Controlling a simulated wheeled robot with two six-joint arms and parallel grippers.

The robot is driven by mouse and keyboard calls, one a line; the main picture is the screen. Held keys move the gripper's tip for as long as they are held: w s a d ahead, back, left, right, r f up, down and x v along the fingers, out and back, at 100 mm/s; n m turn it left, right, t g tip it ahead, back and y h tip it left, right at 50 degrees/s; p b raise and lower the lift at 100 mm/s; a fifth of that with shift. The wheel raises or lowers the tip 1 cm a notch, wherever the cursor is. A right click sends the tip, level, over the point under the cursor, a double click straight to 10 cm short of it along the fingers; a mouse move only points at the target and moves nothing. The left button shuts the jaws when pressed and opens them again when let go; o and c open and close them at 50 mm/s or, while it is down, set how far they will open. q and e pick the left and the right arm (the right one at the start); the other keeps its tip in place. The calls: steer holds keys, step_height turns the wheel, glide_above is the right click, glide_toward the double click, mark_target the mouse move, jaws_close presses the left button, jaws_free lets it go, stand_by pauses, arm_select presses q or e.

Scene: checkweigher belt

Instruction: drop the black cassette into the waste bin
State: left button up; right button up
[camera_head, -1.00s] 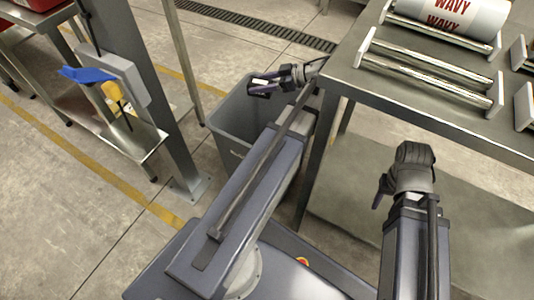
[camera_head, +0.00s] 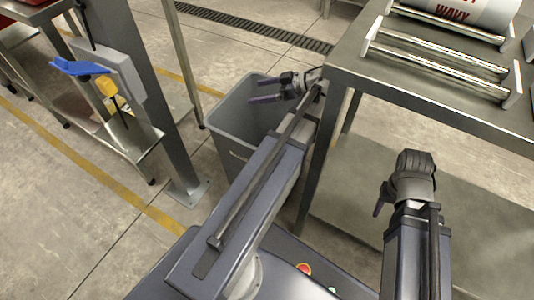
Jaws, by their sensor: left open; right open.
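The grey waste bin (camera_head: 232,135) stands on the floor left of the steel table, its mouth facing up. My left gripper (camera_head: 257,91) is open and empty over the bin's mouth, its two dark fingers pointing left and apart. The black cassette is not visible now; the bin's floor is partly hidden by the near wall and my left arm. My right gripper (camera_head: 380,198) is low at the right, in front of the table, with its fingers mostly hidden behind its own wrist; no object shows in it.
The steel table (camera_head: 365,75) at the right bears roller frames (camera_head: 440,68) and a white roll with red lettering (camera_head: 470,12). At the left are a grey post (camera_head: 165,120) and a bench (camera_head: 140,142), with a blue thing (camera_head: 78,68) on a grey box.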

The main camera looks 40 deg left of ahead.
steer(key=shift+r, duration=0.15)
step_height(320, 180, up, 10)
steer(key=p, duration=1)
steer(key=shift+d, duration=0.1)
